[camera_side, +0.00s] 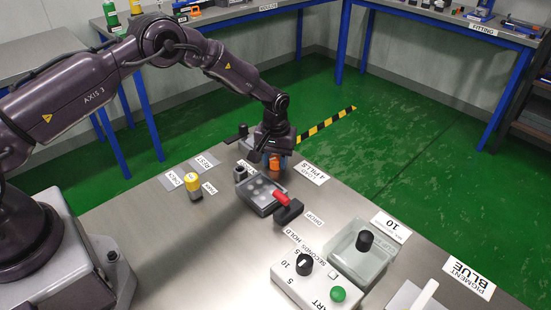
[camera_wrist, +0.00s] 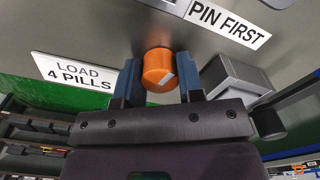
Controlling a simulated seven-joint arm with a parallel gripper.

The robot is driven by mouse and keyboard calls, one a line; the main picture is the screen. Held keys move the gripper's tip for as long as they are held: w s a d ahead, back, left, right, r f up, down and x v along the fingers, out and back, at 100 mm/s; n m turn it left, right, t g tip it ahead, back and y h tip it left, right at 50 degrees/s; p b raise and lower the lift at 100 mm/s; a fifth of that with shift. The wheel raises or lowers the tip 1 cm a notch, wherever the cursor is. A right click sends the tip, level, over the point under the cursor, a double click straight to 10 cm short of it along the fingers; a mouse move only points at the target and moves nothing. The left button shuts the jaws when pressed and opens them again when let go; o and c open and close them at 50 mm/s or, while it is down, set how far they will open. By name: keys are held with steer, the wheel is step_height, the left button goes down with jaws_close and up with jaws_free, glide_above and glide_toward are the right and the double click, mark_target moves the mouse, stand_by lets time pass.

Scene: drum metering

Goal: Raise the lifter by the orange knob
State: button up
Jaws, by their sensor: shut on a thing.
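The orange knob (camera_side: 275,163) is round and shows below my wrist in the side view, at the far part of the steel bench. My gripper (camera_wrist: 160,82) is shut on it, with one blue finger on each side. The knob also fills the space between the fingers in the wrist view (camera_wrist: 159,68), with a pale mark on its face. The lifter body is mostly hidden by my gripper, so I cannot tell its height.
A grey dimpled block (camera_side: 258,194) and a red handle (camera_side: 282,199) sit close in front. A yellow-topped pin (camera_side: 192,182) stands to the left. A clear box (camera_side: 352,262) and a control box with a green button (camera_side: 338,294) stand at front right. Bare bench lies at front left.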

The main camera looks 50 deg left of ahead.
mark_target(276, 158)
steer(key=m, duration=0.4)
steer(key=shift+m, duration=0.3)
steer(key=m, duration=0.4)
steer(key=shift+m, duration=0.3)
steer(key=m, duration=0.4)
steer(key=shift+m, duration=1.9)
steer(key=o, duration=0.9)
step_height(276, 158, up, 13)
steer(key=shift+r, duration=0.1)
